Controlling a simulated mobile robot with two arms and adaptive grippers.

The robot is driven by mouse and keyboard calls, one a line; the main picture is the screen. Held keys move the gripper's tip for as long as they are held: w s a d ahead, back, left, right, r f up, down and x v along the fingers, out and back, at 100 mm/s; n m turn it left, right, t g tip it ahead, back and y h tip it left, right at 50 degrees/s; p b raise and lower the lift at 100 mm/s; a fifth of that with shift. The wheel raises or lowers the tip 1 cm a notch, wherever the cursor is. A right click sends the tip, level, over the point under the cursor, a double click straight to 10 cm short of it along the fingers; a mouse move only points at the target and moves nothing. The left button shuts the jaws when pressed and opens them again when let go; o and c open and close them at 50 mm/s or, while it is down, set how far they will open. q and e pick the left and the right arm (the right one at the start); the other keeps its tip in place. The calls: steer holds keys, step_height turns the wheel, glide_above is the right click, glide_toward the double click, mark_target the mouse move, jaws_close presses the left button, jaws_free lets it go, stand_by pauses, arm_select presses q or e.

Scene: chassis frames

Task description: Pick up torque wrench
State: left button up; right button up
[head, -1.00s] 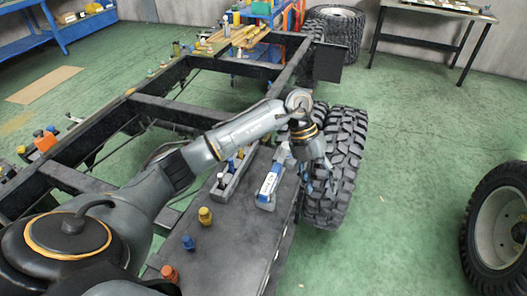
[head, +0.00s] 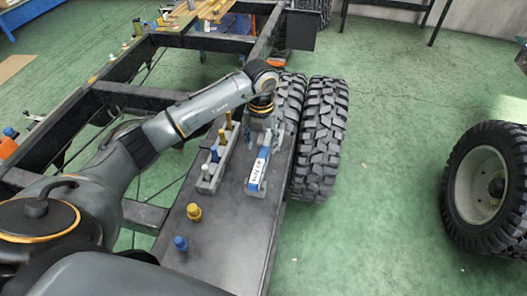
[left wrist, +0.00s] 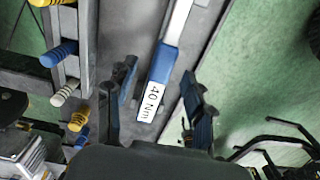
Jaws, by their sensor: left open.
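In the left wrist view the handle (left wrist: 162,66) carries a label reading 40 Nm, and the silver shaft runs off the top edge. My left gripper (left wrist: 158,82) is open, with one blue-padded finger on each side of the handle and gaps between. In the head view my left gripper (head: 262,128) is over the far part of the wrench, partly hidden by its own wrist. My right gripper is not in view.
A grey rack of yellow, blue and white-handled tools (head: 213,165) stands just left of the wrench. A yellow knob (head: 194,212) and a blue knob (head: 181,243) stand nearer on the plate. Large tyres (head: 322,140) stand right of it.

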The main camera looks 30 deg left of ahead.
mark_target(262, 154)
arm_select(q)
steer(key=f, duration=0.2)
steer(key=f+p, duration=0.1)
steer(key=shift+s+d+f, duration=0.35)
steer(key=shift+f, duration=0.6)
steer(key=shift+w+r, duration=0.1)
jaws_close()
